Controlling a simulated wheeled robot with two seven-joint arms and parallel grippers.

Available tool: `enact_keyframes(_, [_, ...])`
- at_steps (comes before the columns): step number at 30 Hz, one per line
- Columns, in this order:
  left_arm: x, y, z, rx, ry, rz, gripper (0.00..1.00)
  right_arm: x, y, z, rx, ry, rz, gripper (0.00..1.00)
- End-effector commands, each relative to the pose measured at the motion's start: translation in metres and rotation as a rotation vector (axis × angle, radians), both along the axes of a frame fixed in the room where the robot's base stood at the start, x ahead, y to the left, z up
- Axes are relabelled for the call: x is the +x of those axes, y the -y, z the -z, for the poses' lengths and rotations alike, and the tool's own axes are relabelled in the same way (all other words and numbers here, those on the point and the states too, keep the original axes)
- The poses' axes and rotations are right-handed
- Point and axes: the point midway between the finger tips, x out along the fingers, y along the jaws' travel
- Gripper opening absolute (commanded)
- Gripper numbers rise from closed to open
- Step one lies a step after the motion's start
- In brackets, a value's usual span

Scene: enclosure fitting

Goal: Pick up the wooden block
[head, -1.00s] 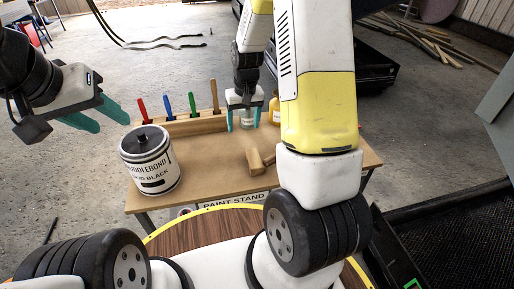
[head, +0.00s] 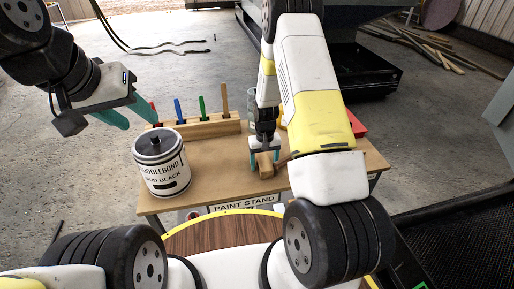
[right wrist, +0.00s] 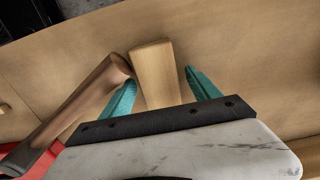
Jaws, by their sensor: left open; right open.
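The wooden block (head: 266,167) is on the table under my right gripper in the head view. In the right wrist view the block (right wrist: 154,72) is a pale wooden piece between the two teal fingers, with a gap to the right finger. My right gripper (head: 264,161) is open around it, and its open fingers also show in the right wrist view (right wrist: 160,84). The near end of the block is hidden behind the gripper body there. My left gripper (head: 140,121) is open and empty, above the back left of the table.
A brown handle (right wrist: 88,98) lies close beside the left finger in the right wrist view. A paint can (head: 162,170) stands at the table's left. Behind it is a wooden rack (head: 205,127) with coloured handles. The table front (head: 220,188) is clear.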

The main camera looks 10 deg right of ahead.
Motion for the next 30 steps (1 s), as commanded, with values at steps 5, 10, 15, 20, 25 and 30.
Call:
enact_keyframes(5, [0.000,0.000,0.000,0.000,0.000,0.000,0.45,0.000,0.000,0.003,0.000,0.000,0.000,0.71])
enact_keyframes(10, [0.000,0.000,0.000,0.000,0.000,0.000,0.45,0.000,0.000,0.003,0.000,0.000,0.000,0.55])
enact_keyframes(15, [0.000,0.000,0.000,0.000,0.000,0.000,0.45,0.000,0.000,0.003,0.000,0.000,0.000,0.22])
enact_keyframes(20, [0.000,0.000,0.000,0.000,0.000,0.000,0.45,0.000,0.000,0.003,0.000,0.000,0.000,0.02])
enact_keyframes(25, [0.000,0.000,0.000,0.000,0.000,0.000,0.45,0.000,0.000,0.002,0.000,0.001,0.000,0.01])
enact_keyframes(30, [0.000,0.000,0.000,0.000,0.000,0.000,0.45,0.002,0.000,-0.017,0.000,0.004,0.000,0.01])
